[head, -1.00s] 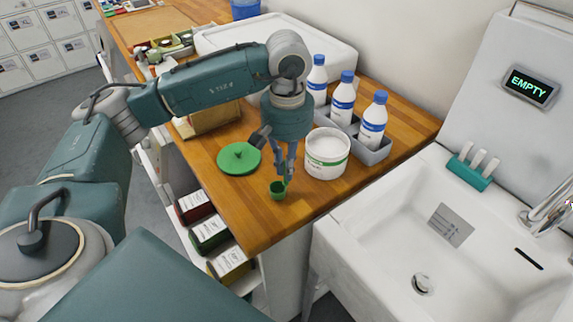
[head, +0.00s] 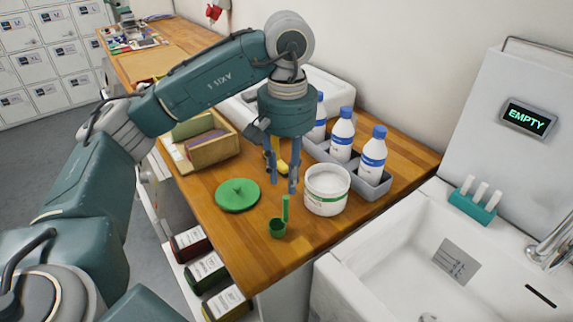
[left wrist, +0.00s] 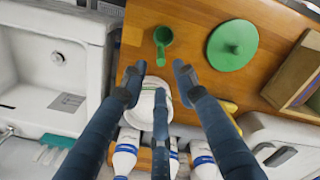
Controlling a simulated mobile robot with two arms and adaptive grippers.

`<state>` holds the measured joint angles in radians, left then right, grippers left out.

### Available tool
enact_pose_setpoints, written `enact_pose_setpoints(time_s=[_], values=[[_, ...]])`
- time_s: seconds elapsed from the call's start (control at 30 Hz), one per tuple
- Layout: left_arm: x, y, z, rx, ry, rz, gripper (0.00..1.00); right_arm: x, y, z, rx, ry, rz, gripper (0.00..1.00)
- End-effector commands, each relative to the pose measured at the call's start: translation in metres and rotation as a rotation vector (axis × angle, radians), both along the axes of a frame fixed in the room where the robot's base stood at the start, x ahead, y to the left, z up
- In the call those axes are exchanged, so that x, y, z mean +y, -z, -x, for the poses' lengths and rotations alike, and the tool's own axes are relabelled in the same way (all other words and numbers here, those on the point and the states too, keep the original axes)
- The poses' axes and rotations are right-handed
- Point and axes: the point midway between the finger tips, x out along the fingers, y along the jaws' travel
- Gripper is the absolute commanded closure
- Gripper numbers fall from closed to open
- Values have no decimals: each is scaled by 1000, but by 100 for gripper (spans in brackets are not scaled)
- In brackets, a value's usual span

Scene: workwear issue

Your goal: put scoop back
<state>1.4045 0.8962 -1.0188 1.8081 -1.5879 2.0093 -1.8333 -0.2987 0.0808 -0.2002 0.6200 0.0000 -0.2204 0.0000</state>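A small green scoop (head: 277,229) rests on the wooden counter near its front corner, its handle pointing toward the back. It also shows in the left wrist view (left wrist: 162,37). My left gripper (head: 281,188) is just above and behind the scoop, its fingers spread and empty, apart from the handle. A white tub (head: 327,197) with a green band stands right of the gripper, without its lid. In the left wrist view the tub (left wrist: 150,84) is partly hidden by my fingers. A green round lid (head: 237,197) with a knob lies to the left. My right gripper is not in view.
Several white bottles with blue caps (head: 341,135) stand in a grey tray (head: 372,186) behind the tub. A wooden box (head: 212,151) and a yellow object (head: 282,167) lie further back. A white sink (head: 400,255) adjoins the counter on the right.

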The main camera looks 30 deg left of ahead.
Motion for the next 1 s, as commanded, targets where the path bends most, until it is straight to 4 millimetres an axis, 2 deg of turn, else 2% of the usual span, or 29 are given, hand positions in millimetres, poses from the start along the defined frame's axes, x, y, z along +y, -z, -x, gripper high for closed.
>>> enact_pose_setpoints(time_s=[0.03,0.2,0.87,1.0], values=[[1,-12,-1,-5,-3,-1,70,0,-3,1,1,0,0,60],[0,-28,0,-2,-2,-1,70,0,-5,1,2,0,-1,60],[0,-34,0,0,-2,0,70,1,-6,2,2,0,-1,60],[0,-54,0,0,-2,0,70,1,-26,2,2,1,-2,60]])
